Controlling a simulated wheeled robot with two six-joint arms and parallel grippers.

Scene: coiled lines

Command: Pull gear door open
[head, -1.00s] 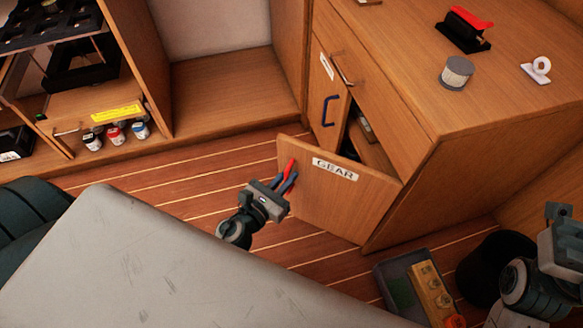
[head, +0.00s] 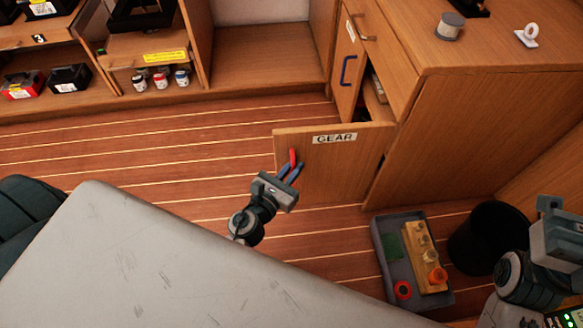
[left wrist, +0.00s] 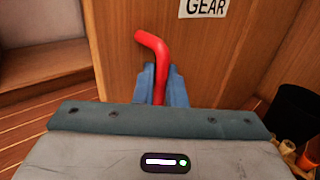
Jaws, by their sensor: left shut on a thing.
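The gear door (head: 340,165) is a wooden panel with a white GEAR label, swung open from the right-hand cabinet. Its face also shows in the left wrist view (left wrist: 240,50). My left gripper (head: 290,171) is at the left part of the door, its blue fingers shut on the red door handle (left wrist: 156,58). In the left wrist view the handle rises between the fingers (left wrist: 161,84) and bends left at its top. The lower part of the handle is hidden by the gripper. My right gripper (head: 560,240) is at the right edge; its fingertips are not clearly visible.
A grey tray (head: 384,262) with a wooden block and red items lies on the floor, beside a black bin (head: 487,238). A second door with a blue handle (head: 348,70) stands behind the gear door. The floor left of the door is clear.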

